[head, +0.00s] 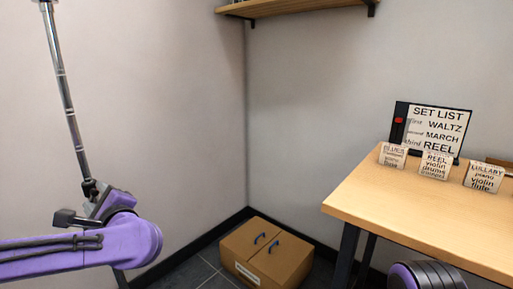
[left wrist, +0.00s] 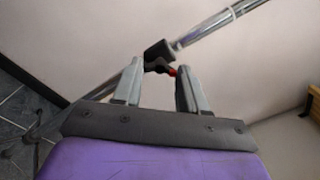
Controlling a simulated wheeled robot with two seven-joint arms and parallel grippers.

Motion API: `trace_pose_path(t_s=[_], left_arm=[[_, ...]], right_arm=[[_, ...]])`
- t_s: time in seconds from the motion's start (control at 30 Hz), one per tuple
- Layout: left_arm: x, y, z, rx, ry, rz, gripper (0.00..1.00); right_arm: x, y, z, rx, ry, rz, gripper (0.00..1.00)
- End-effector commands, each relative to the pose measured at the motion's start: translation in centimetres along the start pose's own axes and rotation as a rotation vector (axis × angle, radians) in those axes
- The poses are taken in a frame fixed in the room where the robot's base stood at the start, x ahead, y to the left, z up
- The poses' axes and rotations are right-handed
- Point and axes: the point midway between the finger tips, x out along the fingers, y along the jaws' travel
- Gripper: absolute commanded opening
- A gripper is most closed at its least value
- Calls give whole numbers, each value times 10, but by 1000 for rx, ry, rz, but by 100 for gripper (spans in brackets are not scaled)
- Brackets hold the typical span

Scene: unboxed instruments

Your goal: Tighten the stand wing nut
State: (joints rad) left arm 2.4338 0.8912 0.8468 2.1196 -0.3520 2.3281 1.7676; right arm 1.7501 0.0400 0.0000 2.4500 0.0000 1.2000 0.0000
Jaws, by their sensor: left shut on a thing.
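The stand is a chrome pole (head: 63,85) rising at the left of the head view; its upper end is cut off. In the left wrist view the pole (left wrist: 212,25) runs slantwise behind my fingers, with a black collar (left wrist: 158,52) around it. The wing nut (left wrist: 164,69), dark with a red part, sits beside the collar between my fingertips. My left gripper (head: 93,189) is at the collar and shut on the wing nut; it also shows in the left wrist view (left wrist: 160,72). In the head view the gripper hides most of the nut. My right gripper is out of view.
A wooden table (head: 350,208) stands at the right with a set list board (head: 436,130) and several small cards. A closed cardboard box (head: 266,250) lies on the floor in the corner. A shelf (head: 290,7) hangs above. Walls stand behind the pole.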

Motion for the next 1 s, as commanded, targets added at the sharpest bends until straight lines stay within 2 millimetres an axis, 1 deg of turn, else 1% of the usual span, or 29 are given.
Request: trace_pose_path(t_s=[0.03,0.1,0.33,0.37,0.5,0.6,0.7,0.93,0.97,1.0], left_arm=[[-1,-2,2,48,1,-1,15],[0,0,0,80,2,0,15],[0,0,0,94,2,0,15],[-1,-2,1,122,2,-1,15],[-1,-4,3,354,2,-1,15],[-1,-2,2,465,2,0,15],[-1,0,0,499,2,1,15],[-1,0,0,510,2,0,15],[-1,0,0,523,2,0,45],[-1,1,-1,521,2,1,58]], right_arm=[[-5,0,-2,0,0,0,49],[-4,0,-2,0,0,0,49],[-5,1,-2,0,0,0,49],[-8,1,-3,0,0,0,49],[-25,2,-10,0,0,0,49],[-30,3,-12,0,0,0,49],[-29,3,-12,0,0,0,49],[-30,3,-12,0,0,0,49],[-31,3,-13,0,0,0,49],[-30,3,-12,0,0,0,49]])
